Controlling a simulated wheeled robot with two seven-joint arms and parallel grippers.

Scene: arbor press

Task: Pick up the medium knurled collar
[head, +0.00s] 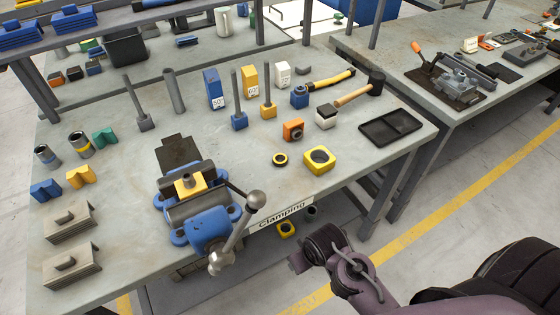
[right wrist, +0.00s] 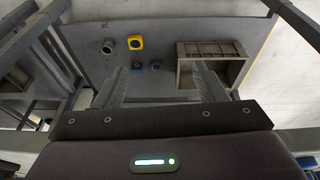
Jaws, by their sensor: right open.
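My right gripper (right wrist: 161,82) is open and empty in the right wrist view, its two fingers wide apart. It faces a grey lower shelf (right wrist: 200,30) under the bench. A grey-green ring-like part (right wrist: 108,46) lies there, beyond and left of the fingers. Two small dark round parts with blue, one left (right wrist: 136,66) and one right (right wrist: 155,64), lie beyond the gap between the fingers. I cannot tell which part is the medium knurled collar. In the head view, two banded metal cylinders, one left (head: 47,155) and one right (head: 80,144), stand on the bench. My left gripper is not in view.
A yellow block with a hole (right wrist: 135,42) and a beige compartmented bin (right wrist: 237,68) are on the shelf. In the head view, a blue vise (head: 208,224) stands at the front of the bench (head: 130,265). The bench's front edge and legs lie close to my right arm.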

